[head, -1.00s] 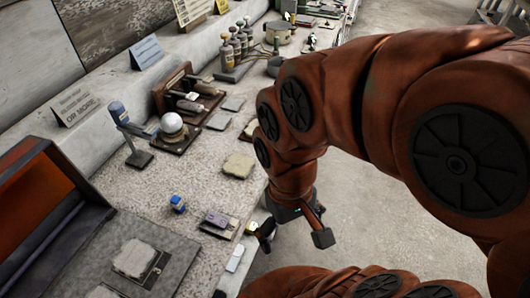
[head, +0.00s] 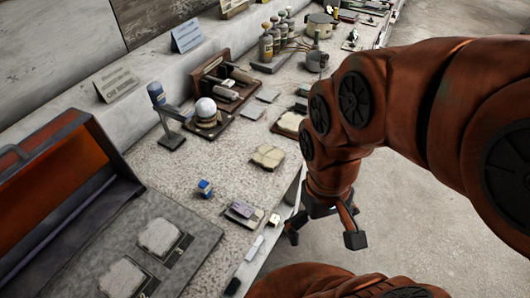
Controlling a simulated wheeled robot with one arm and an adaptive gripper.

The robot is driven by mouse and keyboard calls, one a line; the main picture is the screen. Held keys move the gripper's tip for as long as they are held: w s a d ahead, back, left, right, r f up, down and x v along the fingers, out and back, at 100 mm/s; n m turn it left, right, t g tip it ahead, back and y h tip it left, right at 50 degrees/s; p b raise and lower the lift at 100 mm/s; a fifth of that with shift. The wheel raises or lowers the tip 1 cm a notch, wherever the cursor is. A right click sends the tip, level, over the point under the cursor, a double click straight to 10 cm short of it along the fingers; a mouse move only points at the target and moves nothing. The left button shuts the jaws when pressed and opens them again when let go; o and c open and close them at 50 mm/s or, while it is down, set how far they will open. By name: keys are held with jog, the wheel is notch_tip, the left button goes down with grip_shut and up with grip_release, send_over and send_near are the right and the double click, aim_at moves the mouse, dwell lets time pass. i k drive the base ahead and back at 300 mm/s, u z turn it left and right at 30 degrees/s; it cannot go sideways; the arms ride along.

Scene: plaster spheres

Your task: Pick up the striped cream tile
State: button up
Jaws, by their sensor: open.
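A cream, rough-edged tile (head: 268,157) lies flat on the speckled counter, left of my arm. Another pale cream tile (head: 290,123) lies farther back, partly hidden by my arm. Two pale slabs (head: 160,237) lie on a grey board at the lower left. I cannot make out stripes clearly on any of them, so which one is the striped cream tile is unclear. My gripper (head: 324,236) is open and empty, fingers apart, hanging over the counter's front edge and the floor. It is apart from every tile.
A small blue-and-white bottle (head: 204,188) and stacked blocks (head: 243,211) stand near the front edge. An orange-lined case (head: 62,200) is at left. Bottles and a pot stand farther back.

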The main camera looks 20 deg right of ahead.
aim_at(269, 157)
jog(key=z, duration=0.65)
jog(key=k, duration=0.9)
jog(key=u, duration=1)
jog(key=i, duration=0.5)
jog(key=u, duration=0.05)
